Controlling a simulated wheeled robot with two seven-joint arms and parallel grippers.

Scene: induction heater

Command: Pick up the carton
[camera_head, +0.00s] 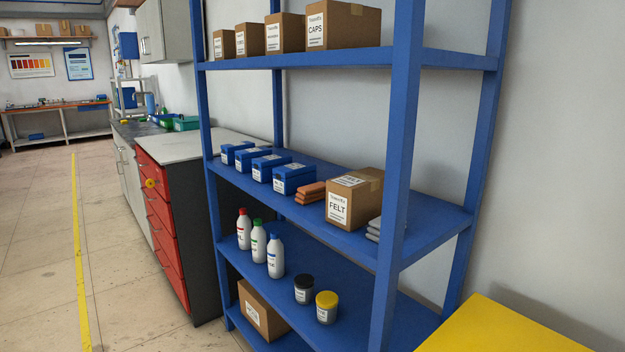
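A brown carton labelled FELT (352,198) stands on the middle shelf of the blue rack, towards its right end. Several brown cartons stand on the top shelf; the largest is labelled CAPS (342,25), with a smaller carton (285,33) to its left. Another brown carton (262,312) is on the bottom shelf, partly hidden by the shelf above. Which carton the task means cannot be told. Neither of my grippers is in view.
The blue rack (398,150) has front posts between me and the shelves. Blue bins (294,179), orange cloths (311,193) and grey cloths (373,230) flank the FELT carton. Bottles (275,257) and jars (326,308) stand below. A yellow surface (500,328) is at lower right. Floor at left is clear.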

